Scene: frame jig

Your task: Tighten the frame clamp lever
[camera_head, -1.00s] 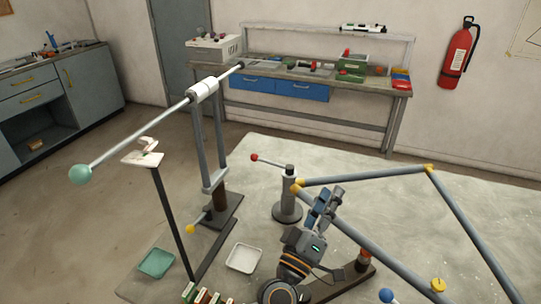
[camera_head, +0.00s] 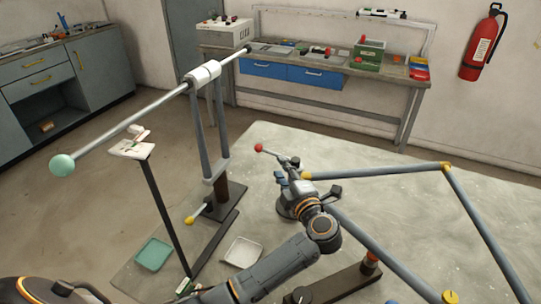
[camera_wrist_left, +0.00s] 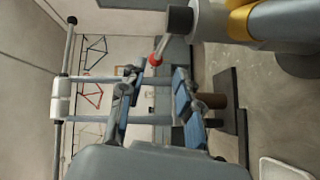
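The clamp lever is a thin rod with a red ball knob (camera_head: 258,148) on top of a grey post with a round base (camera_head: 288,207), most of which my arm hides in the head view. My left gripper (camera_head: 286,173) is beside the top of the post, right of the knob in the picture. In the left wrist view the open left gripper (camera_wrist_left: 156,82) has blue pads well apart with nothing held. The red knob (camera_wrist_left: 156,59) shows ahead, between the lines of the fingertips; contact cannot be told. Grey frame tubes with yellow joints (camera_head: 446,167) run right from the post. My right gripper is not in view.
A stand with a long rod, teal ball (camera_head: 62,165) and white sleeve rises at left. A white tray (camera_head: 243,252) and a green tray (camera_head: 153,254) lie near the front. A dark bracket (camera_head: 345,283) stands right of my arm.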

